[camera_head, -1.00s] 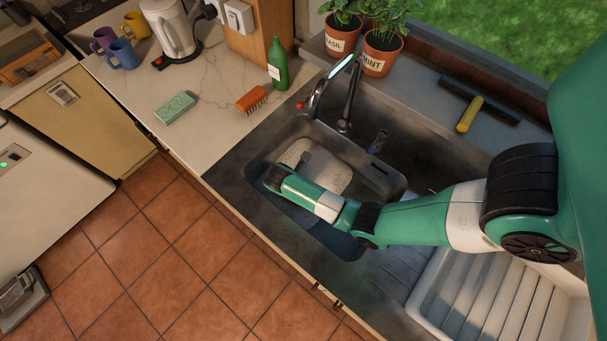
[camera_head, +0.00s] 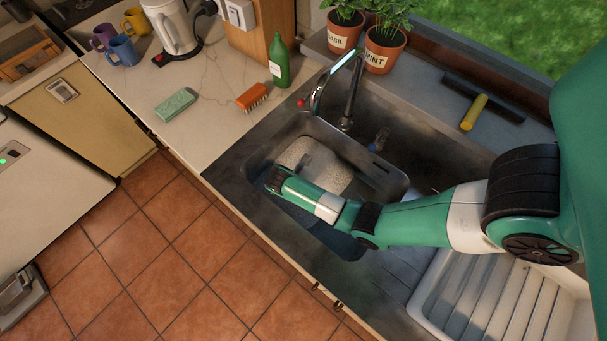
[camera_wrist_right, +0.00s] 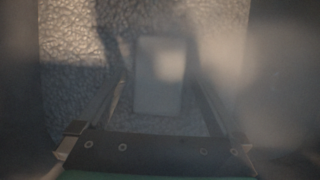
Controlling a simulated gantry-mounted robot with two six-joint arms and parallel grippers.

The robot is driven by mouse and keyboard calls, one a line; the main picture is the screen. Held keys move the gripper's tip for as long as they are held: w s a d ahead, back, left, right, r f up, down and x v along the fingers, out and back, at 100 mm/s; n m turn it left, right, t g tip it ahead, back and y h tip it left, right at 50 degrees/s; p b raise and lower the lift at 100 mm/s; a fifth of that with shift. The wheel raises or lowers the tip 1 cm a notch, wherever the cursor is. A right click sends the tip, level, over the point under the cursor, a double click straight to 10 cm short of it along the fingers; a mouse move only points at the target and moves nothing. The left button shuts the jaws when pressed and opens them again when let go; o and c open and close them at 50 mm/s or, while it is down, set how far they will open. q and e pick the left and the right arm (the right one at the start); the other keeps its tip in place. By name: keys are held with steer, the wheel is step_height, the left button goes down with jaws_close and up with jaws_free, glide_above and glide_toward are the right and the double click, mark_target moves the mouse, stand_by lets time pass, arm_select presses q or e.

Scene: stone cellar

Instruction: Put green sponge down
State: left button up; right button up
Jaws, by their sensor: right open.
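The green sponge (camera_head: 174,104) lies flat on the pale worktop, left of the sink and well apart from my right gripper. My right arm reaches in from the right, and my right gripper (camera_head: 270,181) is low over the sink basin (camera_head: 272,150). In the right wrist view my right gripper (camera_wrist_right: 162,82) is open, its fingers apart. A pale, blurred rectangular thing (camera_wrist_right: 160,75) shows between and beyond the fingers, over a textured surface; I cannot tell what it is or whether the fingers touch it. My left gripper is not in view.
The tap (camera_head: 345,90) rises behind the basin. Mugs (camera_head: 122,50), a kettle (camera_head: 172,27) and potted herbs (camera_head: 382,48) are farther back. A white draining rack (camera_head: 490,300) is at the right.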

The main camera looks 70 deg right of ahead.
steer(key=p+v, duration=0.4)
steer(key=v, duration=0.7)
steer(key=shift+r, duration=0.25)
steer(key=shift+w+a, duration=0.1)
steer(key=shift+w, duration=0.1)
